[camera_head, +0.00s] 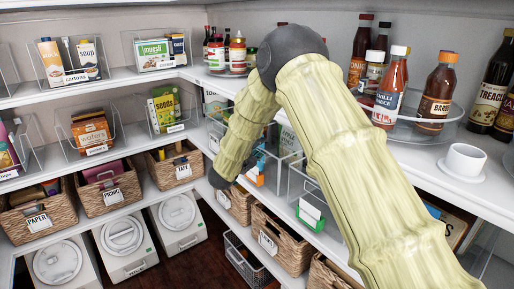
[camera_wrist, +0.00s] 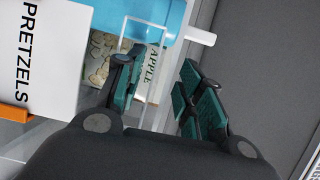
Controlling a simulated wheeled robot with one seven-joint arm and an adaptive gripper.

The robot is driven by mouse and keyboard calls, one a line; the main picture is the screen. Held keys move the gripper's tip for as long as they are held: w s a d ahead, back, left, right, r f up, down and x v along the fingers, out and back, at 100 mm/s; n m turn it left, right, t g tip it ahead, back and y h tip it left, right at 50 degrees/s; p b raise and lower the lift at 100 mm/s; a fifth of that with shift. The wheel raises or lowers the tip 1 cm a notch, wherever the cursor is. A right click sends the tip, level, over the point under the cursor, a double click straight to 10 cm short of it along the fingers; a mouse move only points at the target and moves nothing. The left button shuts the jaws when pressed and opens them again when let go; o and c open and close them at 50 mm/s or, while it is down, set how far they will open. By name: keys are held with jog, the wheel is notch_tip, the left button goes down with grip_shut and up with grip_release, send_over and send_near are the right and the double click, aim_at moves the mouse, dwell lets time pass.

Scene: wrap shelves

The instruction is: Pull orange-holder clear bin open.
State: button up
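The clear bin (camera_head: 271,160) with an orange label holder (camera_head: 255,177) is on the middle shelf, right of the corner, partly covered by my arm in the head view. In the wrist view the orange holder (camera_wrist: 14,114) is at the left edge, below a white PRETZELS card (camera_wrist: 35,55). My gripper (camera_wrist: 160,78) is open and empty, its two teal-padded fingers apart. A clear upright panel edge and a printed APPLE pack (camera_wrist: 150,72) show beyond and between the fingers. I cannot tell whether a finger touches the bin. In the head view my fingers cannot be made out.
A clear bin with a green label holder (camera_head: 310,211) sits nearer on the same shelf. Wicker baskets (camera_head: 281,240) stand below. Bottles on a clear turntable (camera_head: 425,121) and a white cup (camera_head: 465,162) are on the upper right shelf. A blue item (camera_wrist: 150,30) shows in the wrist view.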

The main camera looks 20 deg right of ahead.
grip_shut()
jog(key=s+a+b, duration=0.4)
jog(key=s+a, duration=0.1)
jog(key=a, duration=0.9)
jog(key=shift+b, duration=0.3)
jog(key=shift+s+a, duration=0.1)
grip_release()
